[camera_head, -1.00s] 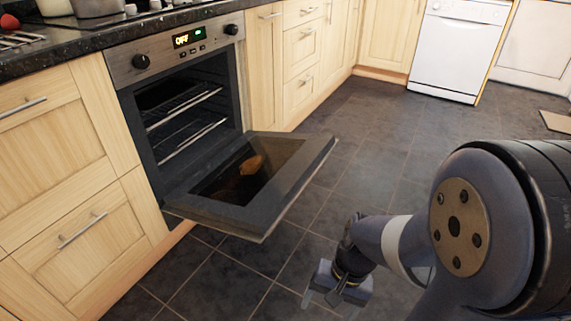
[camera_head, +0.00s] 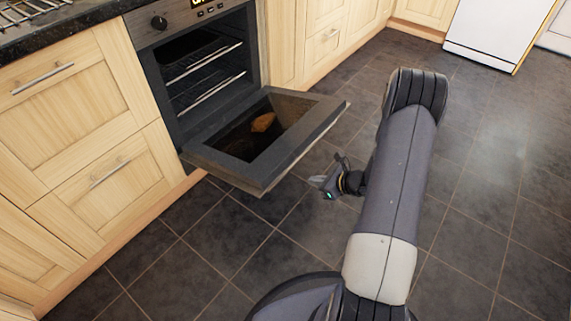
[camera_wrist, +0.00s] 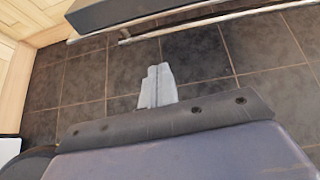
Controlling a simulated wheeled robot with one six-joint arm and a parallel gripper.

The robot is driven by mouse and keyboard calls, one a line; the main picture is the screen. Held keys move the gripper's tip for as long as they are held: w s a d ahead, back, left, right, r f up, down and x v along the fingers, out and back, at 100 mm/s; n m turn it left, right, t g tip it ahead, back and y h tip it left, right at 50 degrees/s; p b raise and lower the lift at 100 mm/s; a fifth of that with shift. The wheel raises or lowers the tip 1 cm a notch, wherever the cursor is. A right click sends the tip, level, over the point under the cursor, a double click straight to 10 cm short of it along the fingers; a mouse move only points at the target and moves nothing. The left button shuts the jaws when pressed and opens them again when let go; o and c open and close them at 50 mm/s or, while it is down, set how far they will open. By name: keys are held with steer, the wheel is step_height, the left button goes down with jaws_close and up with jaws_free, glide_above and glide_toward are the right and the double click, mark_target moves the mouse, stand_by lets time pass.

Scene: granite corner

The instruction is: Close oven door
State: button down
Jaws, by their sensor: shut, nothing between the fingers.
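The oven door (camera_head: 225,170) hangs open, folded down to about level, with a dark glass pane in a grey frame. It is hinged at the oven (camera_head: 205,70), whose dark inside shows wire racks. My gripper (camera_head: 322,183) is in front of the door's outer edge, a little to the right of it in the head view, with floor showing between them. In the wrist view my gripper (camera_wrist: 157,72) is shut and empty, its fingers pointing at the door's edge (camera_wrist: 130,10) and the metal handle bar (camera_wrist: 200,22), apart from both. Its exact height against the door is hard to tell.
Wooden drawers (camera_head: 95,170) stand left of the oven, and more cabinets (camera_head: 330,35) stand right of it. A white appliance (camera_head: 495,35) is at the back right. The dark tiled floor (camera_head: 490,200) is clear. An orange-brown patch (camera_head: 262,122) shows in the door glass.

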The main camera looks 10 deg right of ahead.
steer(key=d+f+b+x, duration=0.1)
steer(key=b+x, duration=0.2)
steer(key=x, duration=0.7)
steer(key=shift+m+h, duration=0.3)
steer(key=shift+m, duration=0.1)
steer(key=shift+w+a+r, duration=0.1)
steer(key=shift+w+r, duration=0.15)
steer(key=shift+r, duration=0.5)
steer(key=shift+w+a+r, duration=0.1)
steer(key=shift+w+r, duration=0.2)
steer(key=shift+r, duration=0.4)
steer(key=shift+w+a+r, duration=0.1)
steer(key=shift+w+r, duration=0.15)
steer(key=shift+r, duration=0.5)
steer(key=shift+r, duration=0.15)
